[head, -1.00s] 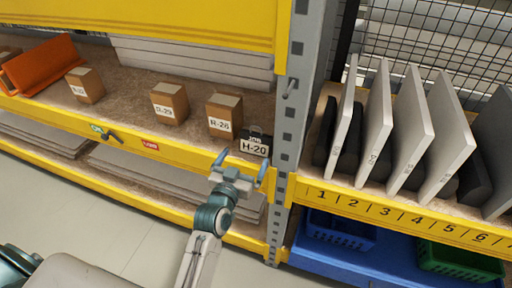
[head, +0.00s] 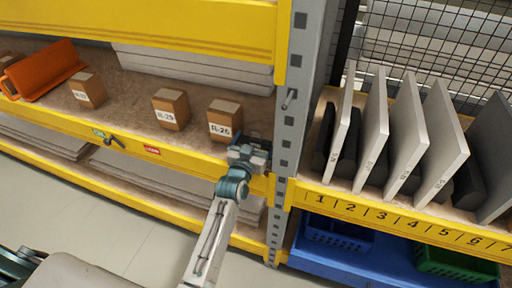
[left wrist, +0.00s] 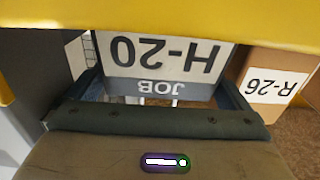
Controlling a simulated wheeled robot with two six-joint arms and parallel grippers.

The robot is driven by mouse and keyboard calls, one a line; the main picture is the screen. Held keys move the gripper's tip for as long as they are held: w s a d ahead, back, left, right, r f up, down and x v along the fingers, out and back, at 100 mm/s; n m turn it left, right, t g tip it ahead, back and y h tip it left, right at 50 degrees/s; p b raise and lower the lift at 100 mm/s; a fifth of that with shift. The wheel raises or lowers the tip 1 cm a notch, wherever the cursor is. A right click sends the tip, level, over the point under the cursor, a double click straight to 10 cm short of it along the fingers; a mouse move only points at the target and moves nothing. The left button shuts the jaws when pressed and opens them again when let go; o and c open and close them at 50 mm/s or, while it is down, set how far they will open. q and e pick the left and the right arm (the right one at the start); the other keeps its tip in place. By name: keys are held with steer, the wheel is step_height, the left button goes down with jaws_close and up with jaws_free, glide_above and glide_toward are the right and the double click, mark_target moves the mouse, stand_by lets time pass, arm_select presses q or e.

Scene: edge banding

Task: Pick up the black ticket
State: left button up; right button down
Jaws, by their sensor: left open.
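The ticket (left wrist: 165,58) marked H-20 and JOB shows upside down in the left wrist view, with a pale face and a grey JOB band. In the head view it is mostly hidden behind my left gripper (head: 252,152), at the front edge of the shelf by the grey post. In the left wrist view the open left gripper (left wrist: 163,90) has one finger on each side of the ticket. I cannot tell whether the fingers touch it. My right gripper is not in view.
A box marked R-26 (head: 224,120) stands close to the left of my gripper, and box R-29 (head: 171,109) stands farther left. The grey post (head: 291,120) is close on the right. A yellow beam (head: 180,25) hangs above the shelf (head: 135,90).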

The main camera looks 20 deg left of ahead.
arm_select(q)
steer(key=c, duration=0.7)
steer(key=shift+r, duration=0.5)
step_height(320, 180, up, 2)
steer(key=shift+r+b, duration=0.15)
steer(key=shift+b, duration=0.2)
steer(key=shift+s+a+r+b, duration=0.15)
steer(key=shift+s+a, duration=0.15)
steer(key=shift+a, duration=0.35)
steer(key=shift+s+a+r+b, duration=0.15)
steer(key=shift+s+a, duration=0.15)
steer(key=shift+a, duration=0.3)
steer(key=s+a, duration=0.2)
steer(key=a, duration=0.2)
steer(key=s+a+b, duration=0.1)
steer(key=a, duration=0.3)
steer(key=s+a+r, duration=0.1)
steer(key=s+a, duration=0.1)
steer(key=a, duration=0.2)
steer(key=shift+s+b, duration=0.3)
steer(key=shift+b, duration=0.1)
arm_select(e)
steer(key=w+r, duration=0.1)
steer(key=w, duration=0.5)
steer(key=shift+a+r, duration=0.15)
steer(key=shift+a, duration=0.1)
